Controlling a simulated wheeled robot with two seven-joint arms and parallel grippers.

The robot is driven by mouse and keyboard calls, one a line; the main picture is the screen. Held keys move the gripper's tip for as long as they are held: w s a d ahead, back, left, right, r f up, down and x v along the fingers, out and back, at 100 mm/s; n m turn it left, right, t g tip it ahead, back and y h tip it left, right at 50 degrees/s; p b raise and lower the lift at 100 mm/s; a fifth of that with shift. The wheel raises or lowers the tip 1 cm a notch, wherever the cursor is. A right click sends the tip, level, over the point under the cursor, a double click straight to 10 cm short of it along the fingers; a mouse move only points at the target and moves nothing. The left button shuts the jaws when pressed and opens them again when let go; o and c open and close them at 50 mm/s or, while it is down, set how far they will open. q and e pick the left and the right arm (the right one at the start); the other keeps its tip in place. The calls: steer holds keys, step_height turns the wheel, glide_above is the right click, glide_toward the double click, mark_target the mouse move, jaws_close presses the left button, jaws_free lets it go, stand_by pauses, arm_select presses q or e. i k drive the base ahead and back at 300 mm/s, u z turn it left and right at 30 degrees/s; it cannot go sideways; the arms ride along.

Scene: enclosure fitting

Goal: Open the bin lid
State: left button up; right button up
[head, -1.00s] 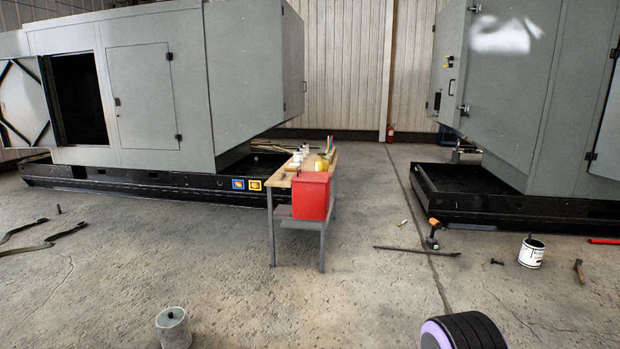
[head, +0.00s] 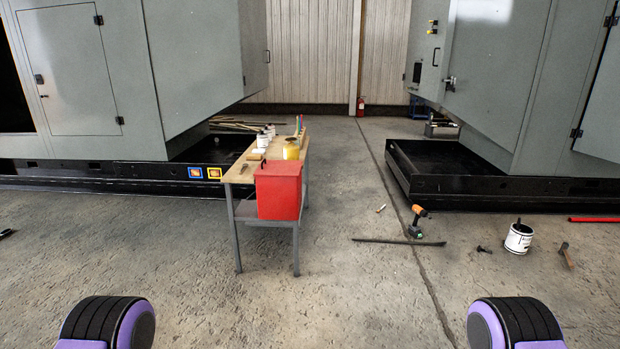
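The red bin (head: 279,192) is at the near end of a narrow workbench, ahead of me and slightly left of the picture's middle. Its flat red lid (head: 279,168) appears shut on top. The inside of the bin is hidden. Neither of my grippers shows; only black and purple rounded parts of my own body show at the bottom left and bottom right, well short of the bin.
The workbench (head: 240,175) carries a yellow container (head: 291,148) and white pots. Grey enclosures stand on black bases at both sides. A drill (head: 416,220), a dark bar (head: 398,241), and a white bucket (head: 518,238) lie or stand on the floor at right. Floor before the bin is clear.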

mark_target(281, 168)
steer(key=z, duration=0.25)
steer(key=i, duration=2.45)
steer(key=u, duration=0.1)
